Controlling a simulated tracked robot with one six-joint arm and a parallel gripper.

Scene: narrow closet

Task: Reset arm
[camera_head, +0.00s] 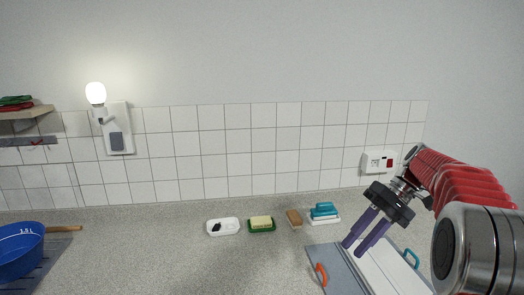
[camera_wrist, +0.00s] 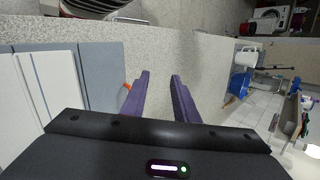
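My gripper (camera_head: 366,240) has two purple fingers and hangs at the right, above a grey and white board (camera_head: 340,264) on the counter. The fingers stand apart with nothing between them. In the wrist view my gripper (camera_wrist: 160,84) also shows its fingers parted, with speckled counter behind the gap. My red and silver arm reaches in from the right edge.
On the speckled counter stand a white dish (camera_head: 223,227), a butter-like block in a green dish (camera_head: 262,224), a brown sponge (camera_head: 294,218) and a teal-handled brush (camera_head: 324,212). A blue bowl (camera_head: 20,252) is at far left. The counter's left middle is clear.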

